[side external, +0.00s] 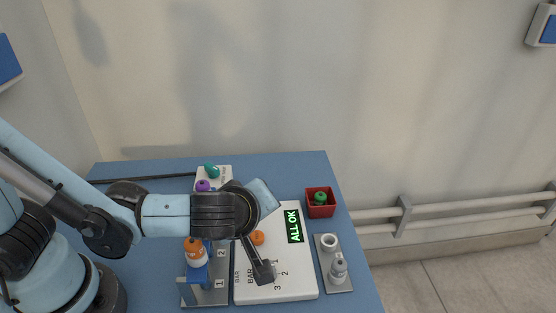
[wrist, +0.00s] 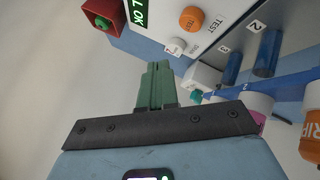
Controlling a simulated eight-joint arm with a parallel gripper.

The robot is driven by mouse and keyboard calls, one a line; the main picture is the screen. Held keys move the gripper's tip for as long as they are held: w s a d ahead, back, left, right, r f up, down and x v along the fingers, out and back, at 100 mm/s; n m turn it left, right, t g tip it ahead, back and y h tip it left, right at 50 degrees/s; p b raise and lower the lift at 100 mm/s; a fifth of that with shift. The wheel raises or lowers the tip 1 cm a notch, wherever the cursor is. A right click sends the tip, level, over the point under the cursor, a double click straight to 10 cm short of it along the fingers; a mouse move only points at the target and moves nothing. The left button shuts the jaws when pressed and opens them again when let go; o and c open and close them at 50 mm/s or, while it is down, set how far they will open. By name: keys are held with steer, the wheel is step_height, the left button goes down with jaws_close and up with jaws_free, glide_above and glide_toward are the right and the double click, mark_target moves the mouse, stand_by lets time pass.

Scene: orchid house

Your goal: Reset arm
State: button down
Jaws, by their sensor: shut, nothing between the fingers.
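My gripper's green fingers (wrist: 157,72) are together and empty in the wrist view, pointing away from the camera. In the side external view my pale blue hand (side external: 263,196) hangs above the far part of a white test panel (side external: 300,262). The fingers cannot be made out there. The panel carries a green lit display (side external: 293,226) reading "ALL OK" and an orange knob (side external: 257,238). In the wrist view the orange knob (wrist: 191,19) has "TEST" printed beside it. No object is in contact with the fingers as far as I can see.
A red box (side external: 320,211) with a green item stands right of the panel. A grey plate (side external: 344,284) holds a white ring and a small bottle. Left of the panel is an orange-and-white bottle (side external: 196,251) by a numbered rack. Purple (side external: 203,186) and teal (side external: 212,170) items sit behind.

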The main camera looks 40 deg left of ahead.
step_height(320, 180, up, 2)
steer(key=shift+f, duration=1.4)
steer(key=shift+r, duration=1.85)
step_height(320, 180, up, 8)
glide_above(258, 237)
steer(key=w+a+n+g+h, duration=0.1)
steer(key=a+g, duration=0.3)
steer(key=a, duration=0.4)
steer(key=w+a+n+g+h, duration=0.1)
steer(key=w+a+g+h, duration=0.1)
steer(key=a, duration=0.7)
steer(key=shift+w+a+f+g, duration=0.2)
steer(key=shift+w+g, duration=0.65)
steer(key=shift+g, duration=0.15)
steer(key=shift+n, duration=0.3)
steer(key=c, duration=1.8)
jaws_free()
